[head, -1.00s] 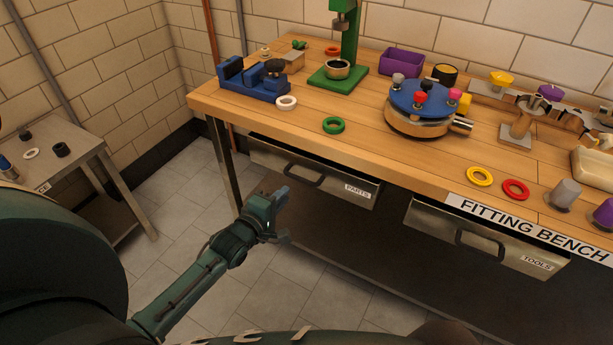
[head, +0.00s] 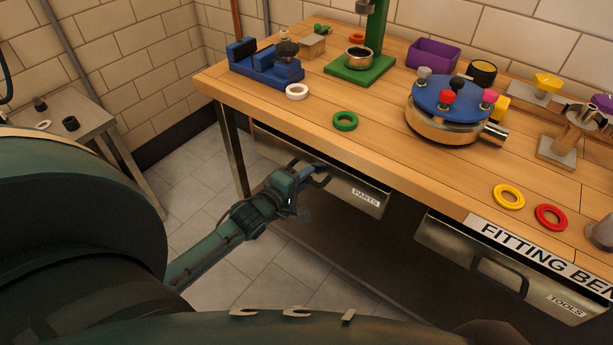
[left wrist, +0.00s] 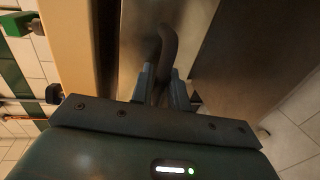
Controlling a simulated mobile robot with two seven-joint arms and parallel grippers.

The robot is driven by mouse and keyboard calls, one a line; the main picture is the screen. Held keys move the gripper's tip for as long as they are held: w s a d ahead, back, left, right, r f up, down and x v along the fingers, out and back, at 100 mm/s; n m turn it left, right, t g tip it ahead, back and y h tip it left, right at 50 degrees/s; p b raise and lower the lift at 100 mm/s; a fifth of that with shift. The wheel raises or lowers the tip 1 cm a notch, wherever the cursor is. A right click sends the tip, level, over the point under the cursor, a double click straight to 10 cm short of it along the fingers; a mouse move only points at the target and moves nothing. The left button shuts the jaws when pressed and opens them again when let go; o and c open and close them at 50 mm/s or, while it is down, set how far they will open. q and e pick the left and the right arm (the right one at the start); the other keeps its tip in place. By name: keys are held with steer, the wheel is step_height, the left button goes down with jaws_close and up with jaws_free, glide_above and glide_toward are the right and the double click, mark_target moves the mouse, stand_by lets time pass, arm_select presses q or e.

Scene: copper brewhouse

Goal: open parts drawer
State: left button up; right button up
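The parts drawer (head: 345,190) is a grey metal front labelled PARTS, under the left part of the bench top. It looks closed. Its dark bar handle (head: 320,179) is partly hidden by my left gripper (head: 303,181), which is at the drawer front. In the left wrist view the handle (left wrist: 168,45) runs between the two fingers of my left gripper (left wrist: 162,82). The fingers sit close on both sides of it and look shut on it. My right gripper is not in view.
The wooden fitting bench (head: 400,170) overhangs the drawer and carries rings, a blue vise (head: 262,62), a green press (head: 362,66) and a blue turret (head: 450,98). A tools drawer (head: 510,268) is at the right. A small side table (head: 85,135) stands left. The floor before the drawer is clear.

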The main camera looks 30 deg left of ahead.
arm_select(q)
steer(key=shift+c, duration=0.6)
jaws_close()
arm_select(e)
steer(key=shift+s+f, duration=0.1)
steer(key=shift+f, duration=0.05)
arm_select(q)
steer(key=shift+s, duration=0.15)
